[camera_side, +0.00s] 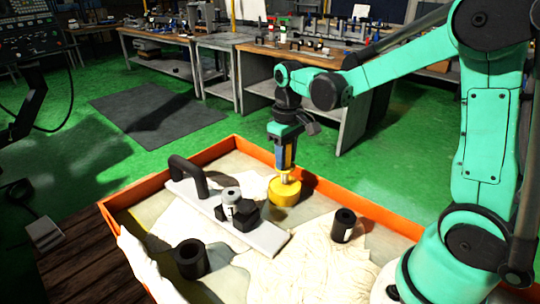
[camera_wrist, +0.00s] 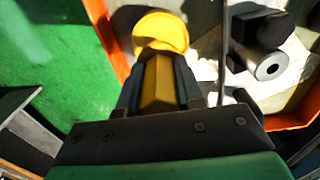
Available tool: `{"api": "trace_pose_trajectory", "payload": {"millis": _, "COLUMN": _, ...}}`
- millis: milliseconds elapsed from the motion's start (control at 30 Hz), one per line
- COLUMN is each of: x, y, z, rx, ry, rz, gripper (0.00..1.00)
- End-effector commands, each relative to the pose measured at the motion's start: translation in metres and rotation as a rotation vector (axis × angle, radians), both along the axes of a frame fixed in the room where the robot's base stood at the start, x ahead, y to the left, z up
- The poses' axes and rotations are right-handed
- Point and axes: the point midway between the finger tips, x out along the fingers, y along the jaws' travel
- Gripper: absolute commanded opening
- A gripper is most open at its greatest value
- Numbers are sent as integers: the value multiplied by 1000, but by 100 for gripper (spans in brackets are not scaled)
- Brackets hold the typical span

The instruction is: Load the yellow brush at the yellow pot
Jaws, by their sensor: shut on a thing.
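The yellow brush (camera_wrist: 158,88) is held between the two dark fingers of my gripper (camera_side: 286,158), which is shut on its handle. In the side view the brush points down, nearly upright, and its pale lower end (camera_side: 284,177) meets the top of the yellow pot (camera_side: 284,192). I cannot tell whether the tip is inside the pot or just above it. The pot also shows in the wrist view (camera_wrist: 162,32), straight beyond the fingers. My gripper (camera_wrist: 158,84) hides the rest of the brush there.
The pot stands in an orange-rimmed tray (camera_side: 362,206) near its back edge. Left of it is a pale plate with a black handle (camera_side: 190,172) and dark blocks (camera_side: 241,216). Black cylinders (camera_side: 343,225) (camera_side: 191,259) and crumpled cloth (camera_side: 305,258) lie nearer.

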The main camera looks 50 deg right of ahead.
Motion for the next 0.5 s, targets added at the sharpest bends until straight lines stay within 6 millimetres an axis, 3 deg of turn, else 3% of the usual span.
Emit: {"api": "trace_pose_trajectory", "payload": {"millis": 500, "x": 0, "y": 0, "z": 47, "rx": 0, "ry": 0, "rz": 0, "gripper": 0}}
